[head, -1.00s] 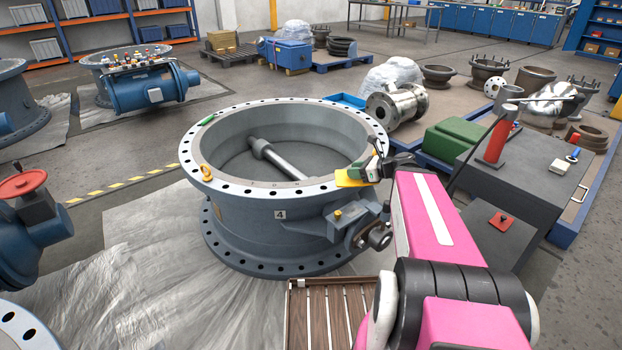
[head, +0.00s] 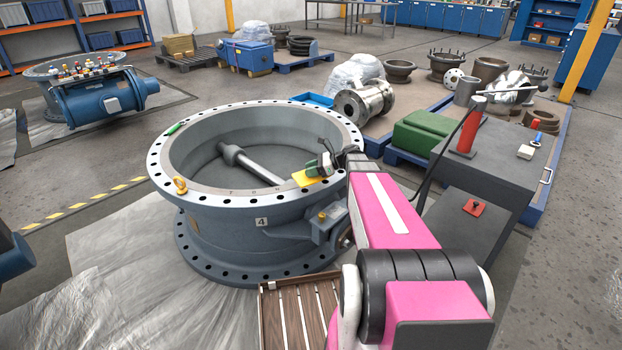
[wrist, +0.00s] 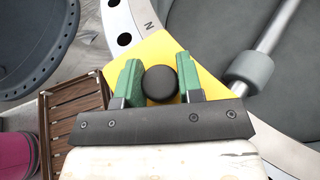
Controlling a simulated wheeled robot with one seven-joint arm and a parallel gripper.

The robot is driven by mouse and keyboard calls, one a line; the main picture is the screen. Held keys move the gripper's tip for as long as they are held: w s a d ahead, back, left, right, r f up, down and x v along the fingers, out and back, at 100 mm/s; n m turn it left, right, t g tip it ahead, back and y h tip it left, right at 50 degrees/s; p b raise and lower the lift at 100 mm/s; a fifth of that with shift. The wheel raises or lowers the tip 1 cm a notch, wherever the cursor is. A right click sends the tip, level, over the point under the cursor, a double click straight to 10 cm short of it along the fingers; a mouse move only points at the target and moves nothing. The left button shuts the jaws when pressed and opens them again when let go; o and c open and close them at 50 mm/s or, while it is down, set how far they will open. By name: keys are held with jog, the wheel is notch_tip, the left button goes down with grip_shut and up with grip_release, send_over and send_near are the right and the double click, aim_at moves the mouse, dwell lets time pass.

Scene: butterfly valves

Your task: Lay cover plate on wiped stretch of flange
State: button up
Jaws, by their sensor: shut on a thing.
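The cover plate is a yellow plate (head: 308,178) with a round black knob, clearest in the wrist view (wrist: 153,47). My gripper (head: 325,166) has green fingers, which stand either side of the knob in the wrist view (wrist: 158,80) and are shut on it. The plate is at the near right part of the valve's flange (head: 222,199), overlapping its inner edge in the head view. I cannot tell whether it touches the flange. In the wrist view the light flange ring (wrist: 118,22) with a letter N runs beside and under the plate. No wiped stretch can be told apart.
A shaft (head: 255,162) crosses the bore. A slatted wooden platform (head: 298,305) is near, in front of the valve. A dark grey cabinet (head: 490,165) stands right.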

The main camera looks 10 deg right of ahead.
aim_at(311, 178)
jog(key=shift+w+d+f, duration=0.15)
jog(key=shift+w+f, duration=0.3)
jog(key=shift+w, duration=0.15)
jog(key=shift+f, duration=1.85)
jog(key=shift+f, duration=0.1)
jog(key=o, duration=1)
